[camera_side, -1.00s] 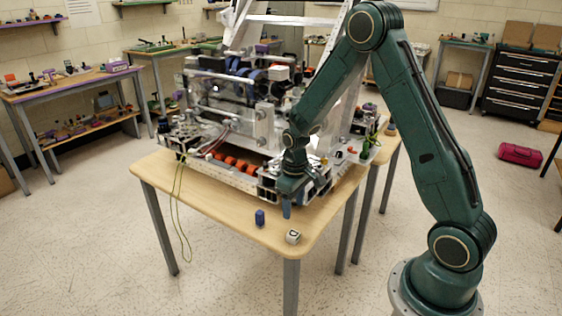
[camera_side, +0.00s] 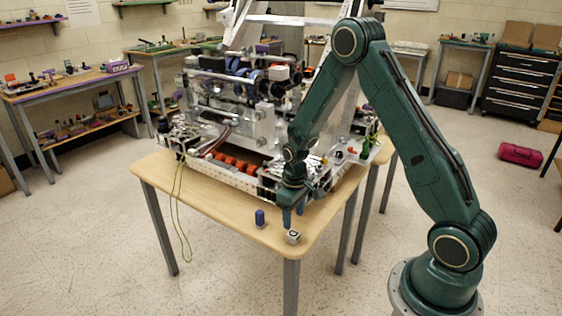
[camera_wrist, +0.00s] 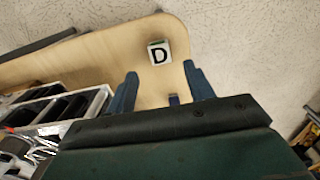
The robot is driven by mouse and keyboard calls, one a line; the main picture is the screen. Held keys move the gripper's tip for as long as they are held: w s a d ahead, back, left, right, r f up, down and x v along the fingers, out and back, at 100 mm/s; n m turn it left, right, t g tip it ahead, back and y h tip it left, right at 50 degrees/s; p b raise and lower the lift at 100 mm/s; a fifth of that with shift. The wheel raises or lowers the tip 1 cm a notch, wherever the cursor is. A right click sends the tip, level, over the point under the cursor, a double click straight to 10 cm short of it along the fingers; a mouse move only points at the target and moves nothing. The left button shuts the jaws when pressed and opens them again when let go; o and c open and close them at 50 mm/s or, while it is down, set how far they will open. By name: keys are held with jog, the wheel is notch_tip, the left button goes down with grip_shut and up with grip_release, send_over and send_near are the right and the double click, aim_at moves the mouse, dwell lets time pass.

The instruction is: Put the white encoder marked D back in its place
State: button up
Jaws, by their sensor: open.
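The white encoder (camera_side: 293,237) is a small cube near the front corner of the wooden table. In the wrist view the white encoder (camera_wrist: 159,53) shows a black D on its top, beyond the fingertips and roughly between their lines. My gripper (camera_side: 293,217) points down above the table, just behind the encoder in the side view. Its two blue fingers (camera_wrist: 158,77) are apart with nothing between them. I cannot tell which spot on the machine is the encoder's place.
A small blue cylinder (camera_side: 260,217) stands on the table (camera_side: 222,213) left of the encoder. The robot machine with its orange rollers (camera_side: 232,162) fills the back of the table. The front of the table is mostly clear. Thin cables (camera_side: 176,205) hang over the left edge.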

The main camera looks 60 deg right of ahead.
aim_at(293, 233)
jog(key=shift+f, duration=3.6)
jog(key=c, duration=1)
jog(key=shift+r, duration=0.1)
jog(key=shift+r, duration=2.9)
jog(key=shift+r, duration=0.1)
